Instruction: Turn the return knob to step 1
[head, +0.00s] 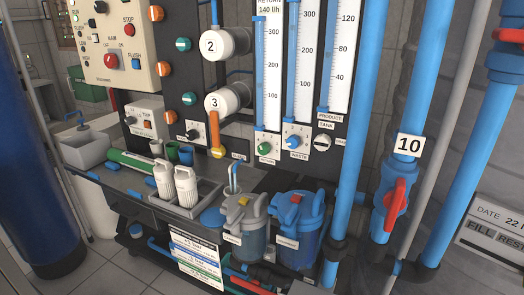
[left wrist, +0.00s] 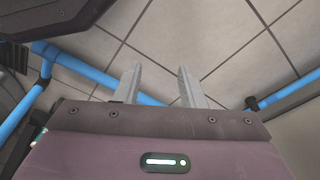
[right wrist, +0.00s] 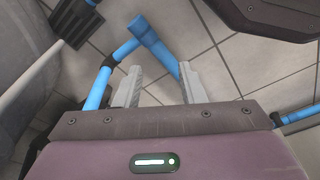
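The return knob is the green knob (head: 264,148) under the leftmost flow gauge (head: 267,75), which is headed RETURN 140 l/h. A small label sits below the knob; its step marks are too small to read. Neither gripper shows in the head view. In the left wrist view my left gripper (left wrist: 160,68) is open and empty, with floor tiles and blue pipe beyond it. In the right wrist view my right gripper (right wrist: 160,66) is open and empty, above floor and blue pipes. Both are away from the knob.
A thick blue pipe (head: 358,120) rises at right.

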